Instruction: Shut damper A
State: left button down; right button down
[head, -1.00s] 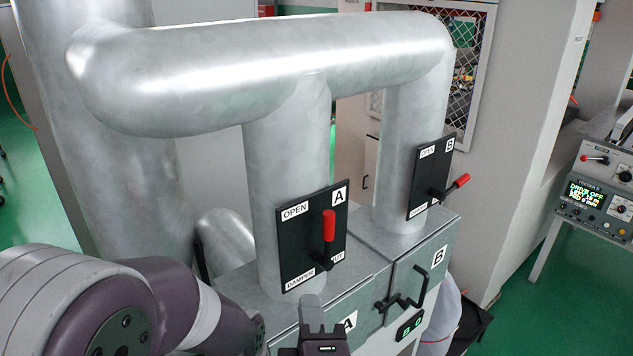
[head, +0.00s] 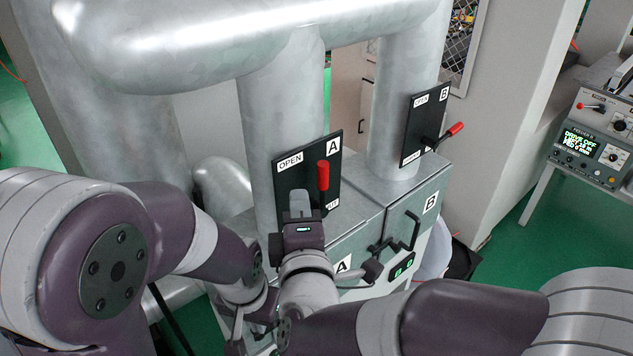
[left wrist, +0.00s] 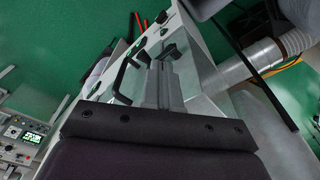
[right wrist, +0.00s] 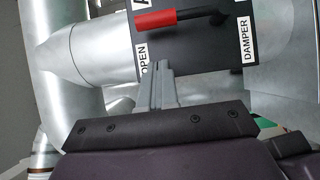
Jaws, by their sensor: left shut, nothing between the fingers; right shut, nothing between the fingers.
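The damper A plate (head: 290,182) is black and stands on the front of a galvanized duct. Its red lever (head: 323,175) points up, toward the end with the OPEN label. My right gripper (head: 299,202) is shut and empty, in front of the plate's lower left part, left of the lever. In the right wrist view its fingers (right wrist: 160,88) are below the red lever grip (right wrist: 156,19), with a gap between them, near the OPEN label. My left gripper is low in the head view and hard to make out; its shut, empty fingers (left wrist: 158,80) show in the left wrist view.
The damper B plate (head: 425,125), with a red lever, is on the duct to the right. Cabinet doors with black handles (head: 408,232) lie below the plates. A control console (head: 595,140) stands at far right. My forearms fill the lower foreground.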

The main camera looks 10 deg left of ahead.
aim_at(318, 186)
jog(key=w, duration=0.1)
jog(key=w+d+p, duration=0.1)
jog(key=w, duration=0.2)
jog(key=shift+d, duration=0.4)
jog(key=shift+a, duration=0.1)
jog(key=shift+w, duration=0.15)
